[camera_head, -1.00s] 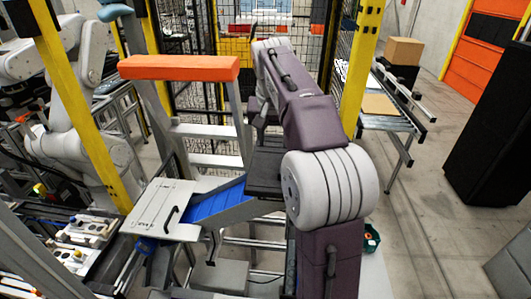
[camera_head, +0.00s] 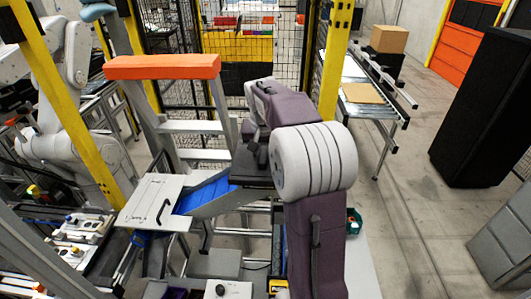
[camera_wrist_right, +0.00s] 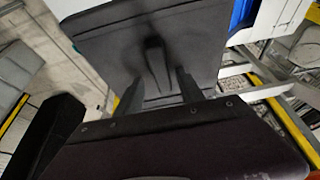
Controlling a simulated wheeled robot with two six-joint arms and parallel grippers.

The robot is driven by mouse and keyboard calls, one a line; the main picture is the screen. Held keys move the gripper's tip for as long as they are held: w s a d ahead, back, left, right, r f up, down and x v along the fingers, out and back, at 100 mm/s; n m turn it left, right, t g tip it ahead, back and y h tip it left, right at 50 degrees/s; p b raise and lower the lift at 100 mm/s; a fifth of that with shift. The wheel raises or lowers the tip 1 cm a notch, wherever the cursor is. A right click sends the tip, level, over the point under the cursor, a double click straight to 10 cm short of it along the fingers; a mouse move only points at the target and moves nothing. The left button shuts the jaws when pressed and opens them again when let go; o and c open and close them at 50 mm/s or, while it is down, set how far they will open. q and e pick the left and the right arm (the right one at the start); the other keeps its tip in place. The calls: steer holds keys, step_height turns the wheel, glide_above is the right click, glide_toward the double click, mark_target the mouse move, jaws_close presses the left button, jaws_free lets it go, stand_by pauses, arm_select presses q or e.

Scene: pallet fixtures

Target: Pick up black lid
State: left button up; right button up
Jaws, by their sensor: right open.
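The black lid (camera_wrist_right: 185,35) is a flat dark plate with a raised handle (camera_wrist_right: 157,62), filling the upper middle of the right wrist view. In the head view the dark lid (camera_head: 246,170) lies beside the blue surface, partly covered by my right arm. My right gripper (camera_wrist_right: 159,88) is open, its two fingers pointing at the lid with the handle between and just beyond their tips. I cannot tell whether they touch the lid. In the head view the right gripper's fingers are hard to make out behind the arm. My left gripper is not in view.
A white panel (camera_head: 140,208) with a black handle is left of the blue surface (camera_head: 207,193). An orange-topped step frame (camera_head: 162,67) stands behind, near yellow posts. A white robot arm is at left. A tall black cabinet (camera_head: 485,110) stands right, with open floor before it.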

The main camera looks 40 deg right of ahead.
steer(key=shift+s, duration=0.1)
steer(key=shift+c, duration=0.3)
steer(key=c, duration=0.5)
steer(key=shift+w+a+f, duration=0.1)
steer(key=shift+w+a, duration=0.05)
steer(key=shift+w, duration=0.25)
jaws_close()
